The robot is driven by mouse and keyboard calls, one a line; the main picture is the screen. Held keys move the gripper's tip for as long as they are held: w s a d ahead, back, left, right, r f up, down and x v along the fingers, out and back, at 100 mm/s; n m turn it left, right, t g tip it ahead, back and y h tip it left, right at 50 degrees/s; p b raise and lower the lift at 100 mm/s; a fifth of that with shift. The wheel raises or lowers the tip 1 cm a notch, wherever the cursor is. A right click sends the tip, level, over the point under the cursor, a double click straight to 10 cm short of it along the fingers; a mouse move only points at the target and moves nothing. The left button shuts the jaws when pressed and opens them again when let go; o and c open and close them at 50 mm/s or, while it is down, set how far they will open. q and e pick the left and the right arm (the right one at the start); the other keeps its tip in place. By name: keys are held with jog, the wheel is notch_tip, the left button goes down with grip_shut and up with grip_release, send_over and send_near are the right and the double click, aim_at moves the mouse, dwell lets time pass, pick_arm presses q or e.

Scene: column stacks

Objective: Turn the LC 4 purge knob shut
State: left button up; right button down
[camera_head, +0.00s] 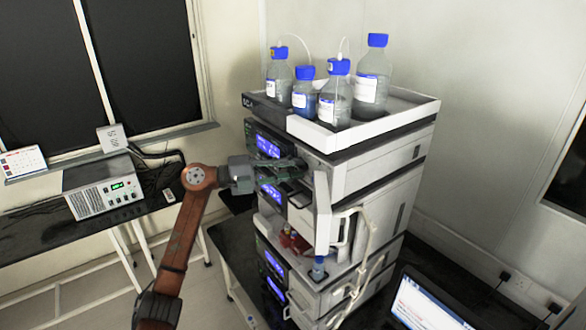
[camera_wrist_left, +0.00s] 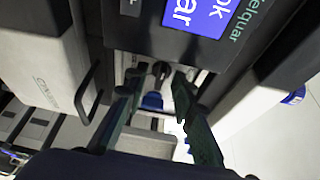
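The stack of grey and white LC modules (camera_head: 375,175) stands on the dark bench, with blue displays on its front. My left gripper (camera_head: 292,168) reaches in from the left to the front of the upper modules. In the left wrist view my left gripper (camera_wrist_left: 157,80) is open, its two dark fingers apart. A small dark round knob (camera_wrist_left: 161,70) shows between and beyond the fingertips, on a pale panel. I cannot tell whether the fingers touch it, nor read an LC 4 label. In the head view the gripper and module front hide the knob. My right gripper is not in view.
Several blue-capped bottles (camera_head: 340,90) stand in the tray (camera_head: 425,106) on top. An open white door (camera_head: 322,213) juts out right of the gripper, with tubing beside it. A laptop (camera_head: 425,305) is at lower right. A white instrument (camera_head: 103,190) sits on the left bench.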

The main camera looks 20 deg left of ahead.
pick_arm(q)
jog(key=shift+c, duration=0.4)
jog(key=c, duration=0.3)
grip_shut()
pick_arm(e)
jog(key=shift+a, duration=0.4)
